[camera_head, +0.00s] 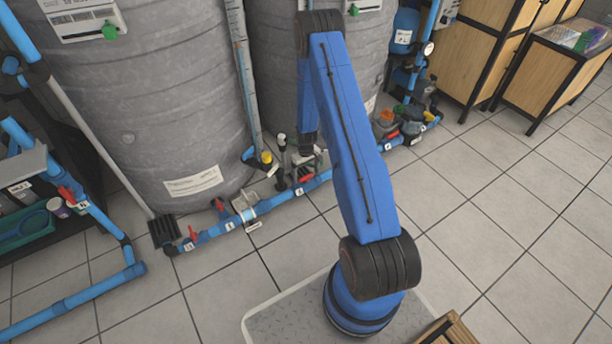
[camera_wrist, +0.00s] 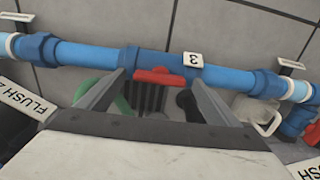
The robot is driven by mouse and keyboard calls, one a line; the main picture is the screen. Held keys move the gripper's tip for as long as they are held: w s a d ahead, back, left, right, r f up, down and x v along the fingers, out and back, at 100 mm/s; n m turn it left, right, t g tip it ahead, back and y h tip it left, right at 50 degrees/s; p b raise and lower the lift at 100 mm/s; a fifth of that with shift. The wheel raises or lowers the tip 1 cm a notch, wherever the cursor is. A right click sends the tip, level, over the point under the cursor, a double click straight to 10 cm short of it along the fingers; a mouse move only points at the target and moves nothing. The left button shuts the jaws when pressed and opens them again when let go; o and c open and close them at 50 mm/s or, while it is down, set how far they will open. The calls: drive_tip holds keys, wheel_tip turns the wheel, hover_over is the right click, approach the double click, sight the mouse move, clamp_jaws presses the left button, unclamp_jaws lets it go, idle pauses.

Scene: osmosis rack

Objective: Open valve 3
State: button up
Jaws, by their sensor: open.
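In the wrist view, a red valve handle (camera_wrist: 158,76) sits at a blue pipe (camera_wrist: 90,57), just beside an upside-down white label marked 3 (camera_wrist: 193,60). The handle's visible part runs roughly along the pipe. My gripper (camera_wrist: 158,80) is open, one finger on each side of the handle, and a gap shows on both sides. The pale gripper body covers the area below. In the head view, my blue arm reaches toward the pipe line at the tanks' foot. The gripper end is partly hidden behind the arm, and I cannot pick out valve 3 there.
Labels reading FLUSH (camera_wrist: 28,98) show at the wrist view's left and lower right. In the head view, large grey tanks (camera_head: 150,80) stand behind the pipe line (camera_head: 265,205). Other red handles (camera_head: 219,204) sit along it. Tiled floor (camera_head: 500,230) at right is clear.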

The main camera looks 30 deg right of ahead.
wheel_tip(320, 180, up, 16)
drive_tip(key=shift+r, duration=0.25)
idle(0.3)
idle(0.4)
wheel_tip(320, 180, up, 18)
drive_tip(key=f+t, duration=0.1)
hover_over(306, 176)
drive_tip(key=s+a, duration=0.3)
drive_tip(key=a, duration=0.2)
drive_tip(key=s+a+r+t, duration=0.1)
drive_tip(key=s+a+r, duration=0.25)
drive_tip(key=r, duration=0.45)
drive_tip(key=s+a+r, duration=0.2)
drive_tip(key=s+r, duration=0.3)
drive_tip(key=r, duration=0.3)
drive_tip(key=s+a+r+t, duration=0.1)
drive_tip(key=s+r, duration=0.3)
drive_tip(key=s, duration=0.5)
drive_tip(key=s+a+r+t, duration=0.1)
drive_tip(key=s+a+r, duration=0.3)
drive_tip(key=s, duration=0.6)
drive_tip(key=s+a+r, duration=0.3)
drive_tip(key=s+r, duration=0.1)
drive_tip(key=s, duration=0.5)
drive_tip(key=shift+s+m+t, duration=0.15)
drive_tip(key=shift+m+t, duration=0.15)
drive_tip(key=shift+t, duration=0.1)
drive_tip(key=shift+r, duration=0.1)
